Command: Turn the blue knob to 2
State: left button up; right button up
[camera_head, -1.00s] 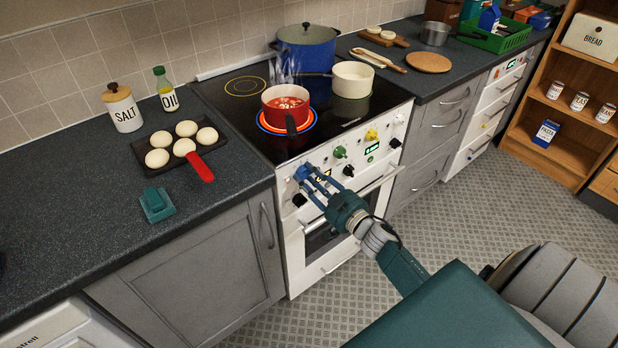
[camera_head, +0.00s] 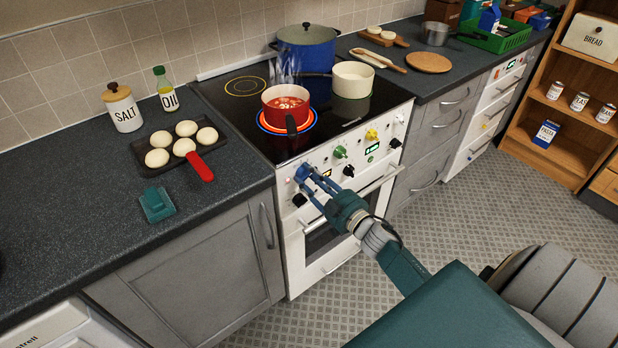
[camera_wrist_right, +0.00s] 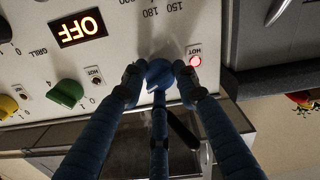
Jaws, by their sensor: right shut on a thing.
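The blue knob (camera_wrist_right: 159,72) sits on the white front panel of the stove (camera_head: 318,160), toward its left end in the head view. My right gripper (camera_head: 305,174) reaches up to the panel, and its blue fingers are shut on the knob. In the right wrist view the gripper (camera_wrist_right: 158,85) has fingers on both sides of the knob and a third finger below it. Marks 150 and 180 show above the knob there. The fingers hide part of the knob, and I cannot read its setting. My left gripper is out of view.
A green knob (camera_wrist_right: 67,93) and a yellow knob (camera_wrist_right: 8,105) are on the same panel. A display (camera_wrist_right: 77,28) reads OFF, and a red HOT lamp (camera_wrist_right: 195,61) glows. A steaming red pot (camera_head: 284,103) stands on a glowing burner above.

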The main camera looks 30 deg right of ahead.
jog(key=shift+s+f+n+b, duration=0.1)
jog(key=shift+f+n+b, duration=0.1)
jog(key=shift+n, duration=0.9)
jog(key=shift+s+f+n+b, duration=0.1)
jog(key=shift+f+n, duration=0.1)
jog(key=shift+n, duration=0.9)
jog(key=o, duration=1)
jog(key=shift+o, duration=0.8)
jog(key=shift+w+d+r, duration=0.1)
jog(key=shift+r, duration=0.05)
jog(key=s, duration=1.2)
jog(key=shift+d, duration=0.45)
